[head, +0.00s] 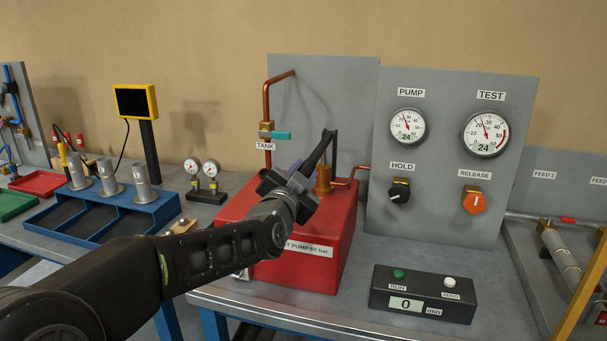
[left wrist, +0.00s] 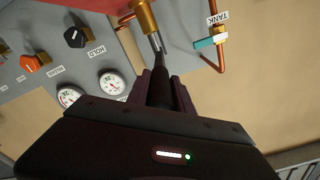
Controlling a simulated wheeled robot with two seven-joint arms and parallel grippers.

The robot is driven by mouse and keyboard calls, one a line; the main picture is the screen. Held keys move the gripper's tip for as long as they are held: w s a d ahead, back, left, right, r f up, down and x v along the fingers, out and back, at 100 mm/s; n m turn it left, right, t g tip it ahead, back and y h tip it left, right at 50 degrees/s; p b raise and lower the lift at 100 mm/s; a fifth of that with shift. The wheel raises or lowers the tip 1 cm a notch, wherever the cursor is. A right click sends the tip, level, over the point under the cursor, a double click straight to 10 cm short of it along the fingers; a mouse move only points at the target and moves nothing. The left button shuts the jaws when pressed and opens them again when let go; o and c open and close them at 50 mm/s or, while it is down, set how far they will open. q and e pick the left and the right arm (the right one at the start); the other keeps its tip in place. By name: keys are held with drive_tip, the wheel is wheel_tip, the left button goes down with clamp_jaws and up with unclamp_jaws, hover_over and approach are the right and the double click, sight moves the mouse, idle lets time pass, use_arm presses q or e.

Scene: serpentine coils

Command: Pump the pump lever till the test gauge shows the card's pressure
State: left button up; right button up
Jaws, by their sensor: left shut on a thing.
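My left gripper (head: 298,184) is shut on the black pump lever (head: 319,152), above the red test pump tank (head: 328,236). In the left wrist view the lever's dark grip (left wrist: 160,88) sits between the fingers (left wrist: 160,92). The test gauge (head: 485,134) has a red needle and reads 24. The pump gauge (head: 407,126) beside it also reads 24. The black HOLD knob (head: 399,192) and the orange RELEASE knob (head: 474,201) are below the gauges. The TANK valve's teal handle (head: 281,135) lies level. I see no pressure card. My right gripper is not in view.
A black box (head: 423,294) with RUN and ZERO buttons and a display of 0 stands at the bench front. A blue tray (head: 105,216) with metal cylinders, a small two-gauge stand (head: 208,184) and a black-screened monitor (head: 136,103) are on the left.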

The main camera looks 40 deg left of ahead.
use_arm(q)
clamp_jaws()
idle(0.8)
wheel_tip(320, 180, up, 2)
drive_tip(key=p, duration=0.4)
drive_tip(key=shift+r+g, duration=0.15)
drive_tip(key=shift+g, duration=0.25)
drive_tip(key=o, duration=0.8)
unclamp_jaws()
drive_tip(key=b+v, duration=0.2)
drive_tip(key=v, duration=0.5)
drive_tip(key=shift+s, duration=0.35)
